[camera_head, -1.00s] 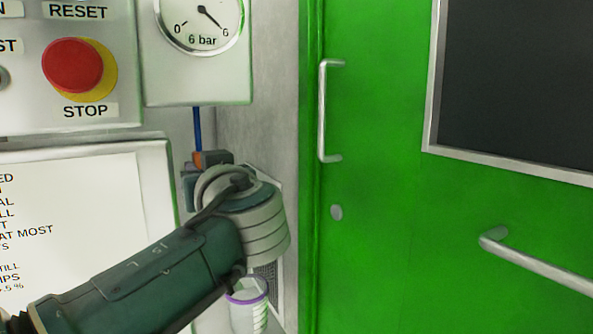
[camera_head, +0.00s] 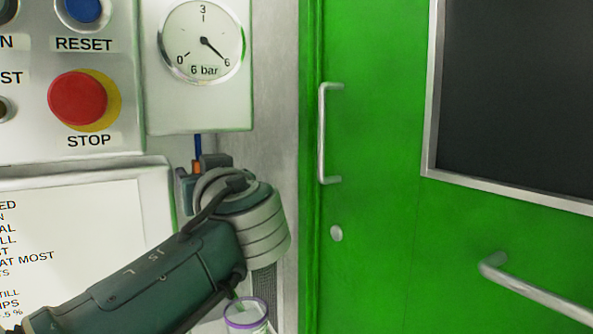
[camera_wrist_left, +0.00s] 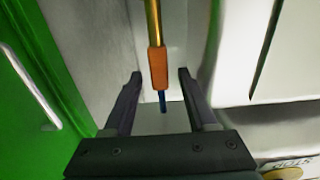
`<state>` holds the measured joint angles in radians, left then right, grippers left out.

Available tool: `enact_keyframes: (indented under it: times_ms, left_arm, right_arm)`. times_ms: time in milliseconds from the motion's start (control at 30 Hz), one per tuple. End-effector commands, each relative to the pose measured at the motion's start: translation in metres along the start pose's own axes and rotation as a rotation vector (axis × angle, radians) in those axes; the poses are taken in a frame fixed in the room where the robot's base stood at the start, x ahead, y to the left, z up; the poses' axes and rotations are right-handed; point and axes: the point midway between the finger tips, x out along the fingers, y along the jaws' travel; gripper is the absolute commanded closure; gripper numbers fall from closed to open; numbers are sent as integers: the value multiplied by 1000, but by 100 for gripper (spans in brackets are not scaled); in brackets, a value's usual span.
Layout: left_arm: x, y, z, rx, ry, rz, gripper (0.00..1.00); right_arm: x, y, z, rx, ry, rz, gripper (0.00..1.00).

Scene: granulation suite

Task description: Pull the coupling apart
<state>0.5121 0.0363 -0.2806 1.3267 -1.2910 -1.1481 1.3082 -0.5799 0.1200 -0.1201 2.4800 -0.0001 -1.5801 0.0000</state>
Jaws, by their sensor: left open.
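The coupling shows as an orange sleeve (camera_wrist_left: 158,68) in the left wrist view, with a brass-coloured rod on one side and a thin blue hose (camera_wrist_left: 162,101) on the other. In the head view, the blue hose (camera_head: 198,146) runs down from the gauge box to a small orange part (camera_head: 196,167). My left gripper (camera_head: 200,169) is around this spot, its fingers open on either side of the sleeve. In the left wrist view, gaps show between the sleeve and both fingers of the gripper (camera_wrist_left: 159,75). My arm hides the lower part in the head view. My right gripper is not seen.
A pressure gauge (camera_head: 202,42) above my gripper reads near 6 bar. A panel with a red stop button (camera_head: 78,97) is at the left, above a notice board (camera_head: 70,235). A green door (camera_head: 380,150) is at the right. A purple-rimmed cup (camera_head: 246,314) is below my wrist.

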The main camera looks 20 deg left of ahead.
Motion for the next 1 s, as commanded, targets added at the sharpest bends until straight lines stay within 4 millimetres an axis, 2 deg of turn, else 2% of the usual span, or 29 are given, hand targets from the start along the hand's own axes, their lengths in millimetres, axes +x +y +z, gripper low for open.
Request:
enact_keyframes:
  times_ms: [167, 400, 600, 1000]
  left_arm:
    - [-19, 1, 1, -2, -2, 4, 43]
    - [-68, 0, 2, -2, -4, 3, 43]
    - [-94, 0, 1, -1, -1, 1, 43]
    - [-99, -1, -1, 2, -5, 0, 43]
  right_arm:
    - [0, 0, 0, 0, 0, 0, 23]
    - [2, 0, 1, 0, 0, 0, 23]
    - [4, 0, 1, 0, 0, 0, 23]
    - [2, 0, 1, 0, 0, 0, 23]
